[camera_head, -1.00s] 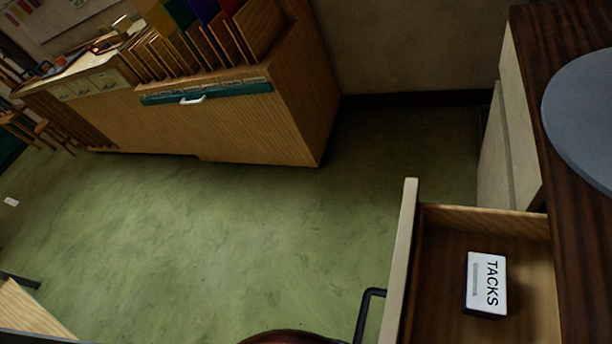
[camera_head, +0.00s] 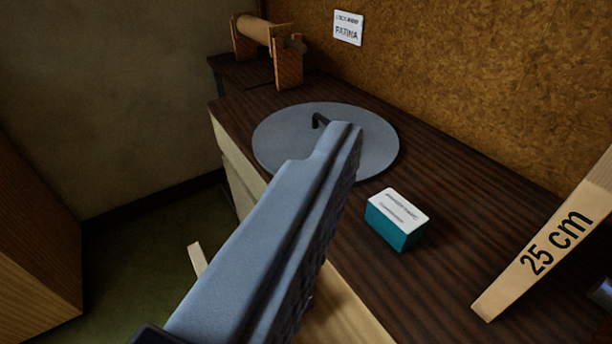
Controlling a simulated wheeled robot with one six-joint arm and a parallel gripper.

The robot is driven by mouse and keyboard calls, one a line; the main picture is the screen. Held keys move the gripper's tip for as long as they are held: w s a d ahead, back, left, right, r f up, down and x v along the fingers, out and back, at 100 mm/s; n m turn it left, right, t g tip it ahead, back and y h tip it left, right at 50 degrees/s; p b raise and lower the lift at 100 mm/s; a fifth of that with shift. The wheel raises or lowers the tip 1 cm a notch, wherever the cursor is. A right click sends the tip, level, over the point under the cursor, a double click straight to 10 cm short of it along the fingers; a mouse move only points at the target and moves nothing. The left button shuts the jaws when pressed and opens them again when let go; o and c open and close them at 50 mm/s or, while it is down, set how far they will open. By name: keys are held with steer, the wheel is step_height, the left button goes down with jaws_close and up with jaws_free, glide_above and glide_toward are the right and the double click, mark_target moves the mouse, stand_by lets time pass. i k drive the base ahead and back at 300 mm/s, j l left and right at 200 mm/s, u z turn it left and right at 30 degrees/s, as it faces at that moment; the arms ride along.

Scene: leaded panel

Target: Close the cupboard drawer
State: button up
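The cupboard drawer (camera_head: 197,258) stands pulled out at the lower left of the dark wooden worktop. Only the end of its cream front shows clearly; my gripper hides most of the drawer, and its inside and handle are not in view. My gripper (camera_head: 335,150) is a large grey-blue shape rising from the bottom left to the middle of the picture, in front of the drawer and the worktop edge. Only one finger is clearly seen, so its opening cannot be told. I see nothing held at its tip.
On the worktop (camera_head: 470,210) are a grey round disc (camera_head: 275,140) with a dark bent piece, a teal and white box (camera_head: 397,220) and a wooden roller stand (camera_head: 262,30). A "25 cm" wooden strip (camera_head: 545,245) is at right. Green floor (camera_head: 125,260) is free at lower left.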

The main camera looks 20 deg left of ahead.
mark_target(338, 316)
steer(key=k+j+u, duration=0.15)
steer(key=k, duration=0.25)
steer(key=k+j+u, duration=0.15)
steer(key=k, duration=0.3)
